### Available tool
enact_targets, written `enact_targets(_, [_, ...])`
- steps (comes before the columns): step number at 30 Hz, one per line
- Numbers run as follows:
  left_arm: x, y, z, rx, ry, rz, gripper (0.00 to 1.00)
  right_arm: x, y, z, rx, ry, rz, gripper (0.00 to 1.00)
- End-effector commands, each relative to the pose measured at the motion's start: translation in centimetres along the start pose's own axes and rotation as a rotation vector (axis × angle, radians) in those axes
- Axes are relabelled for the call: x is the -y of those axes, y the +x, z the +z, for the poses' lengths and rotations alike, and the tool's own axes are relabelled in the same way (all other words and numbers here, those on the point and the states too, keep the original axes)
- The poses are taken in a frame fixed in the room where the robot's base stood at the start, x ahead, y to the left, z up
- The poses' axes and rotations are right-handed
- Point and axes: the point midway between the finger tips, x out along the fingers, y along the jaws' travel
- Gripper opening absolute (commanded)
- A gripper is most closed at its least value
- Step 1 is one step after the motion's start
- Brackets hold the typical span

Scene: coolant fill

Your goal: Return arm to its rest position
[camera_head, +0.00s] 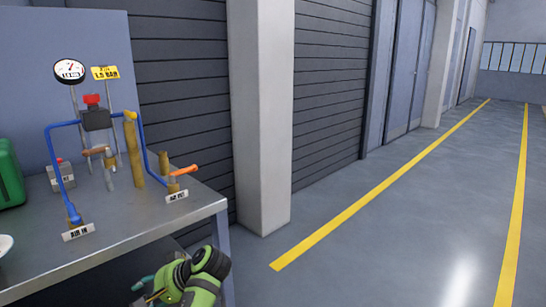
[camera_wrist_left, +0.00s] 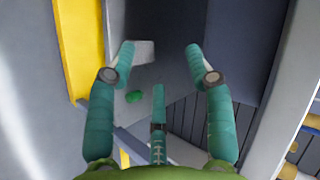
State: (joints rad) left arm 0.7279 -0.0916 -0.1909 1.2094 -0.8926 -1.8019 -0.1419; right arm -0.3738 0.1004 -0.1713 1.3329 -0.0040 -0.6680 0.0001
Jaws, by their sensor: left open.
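My left gripper (camera_wrist_left: 159,50) is open in the left wrist view. Its teal fingers are spread apart, with nothing between them. In the head view, a green arm part of mine (camera_head: 198,275) shows at the bottom, below and beside the front right corner of the metal bench (camera_head: 120,250). A bit of teal finger shows at its left; most of the hand is hidden or cut off by the frame. My right gripper is not in view.
On the bench stand blue piping, a gauge (camera_head: 70,71), a red-topped valve (camera_head: 92,99) and orange-handled valves (camera_head: 183,171). A green container (camera_head: 9,175) is at the left edge. A white pillar (camera_head: 262,120) stands behind. The floor (camera_head: 400,220) at right is clear.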

Motion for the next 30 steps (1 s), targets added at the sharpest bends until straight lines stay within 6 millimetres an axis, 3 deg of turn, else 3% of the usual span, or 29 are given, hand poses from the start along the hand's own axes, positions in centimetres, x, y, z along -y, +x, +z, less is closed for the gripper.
enact_targets(1, [-2.6,1.8,2.3,-0.006,0.005,0.061,0.52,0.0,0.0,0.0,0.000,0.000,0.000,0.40])
enact_targets(6, [-9.5,4.7,9.3,-0.053,-0.001,0.268,0.52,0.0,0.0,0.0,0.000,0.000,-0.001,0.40])
enact_targets(12, [-14.8,4.7,18.5,-0.108,-0.018,0.498,0.52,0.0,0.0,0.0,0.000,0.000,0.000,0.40])
enact_targets(18, [-16.6,2.4,24.7,-0.149,-0.029,0.657,0.52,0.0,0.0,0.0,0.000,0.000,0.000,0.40])
enact_targets(30, [-17.0,-2.2,31.4,-0.192,-0.038,0.841,0.52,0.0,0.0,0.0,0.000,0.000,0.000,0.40])
